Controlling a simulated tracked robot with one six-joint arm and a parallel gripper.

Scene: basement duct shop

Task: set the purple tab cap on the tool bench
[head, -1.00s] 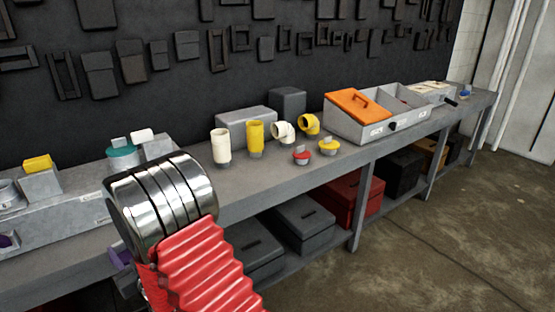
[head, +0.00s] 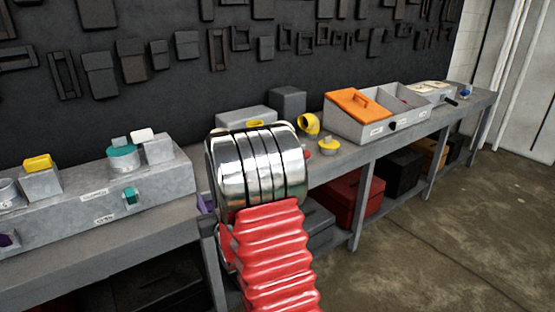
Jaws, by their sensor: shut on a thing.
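A purple piece (head: 207,203), which appears to be the purple tab cap, shows at the left edge of my silver wrist. Only a small part of it is visible. My gripper's jaws are hidden behind the wrist and red bellows, but the purple piece travels with the arm, so the gripper is shut on it. The long grey tool bench (head: 150,232) runs along the dark wall from lower left to far right. My wrist is in front of its middle stretch. I cannot tell the gap between cap and bench.
A grey fixture (head: 160,180) with a teal cap (head: 123,158) stands left. A yellow elbow (head: 309,123), a yellow cap (head: 329,145) and a divided bin (head: 365,132) with an orange lid stand right. Red (head: 352,195) and dark boxes sit below. Bare benchtop shows before the bin.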

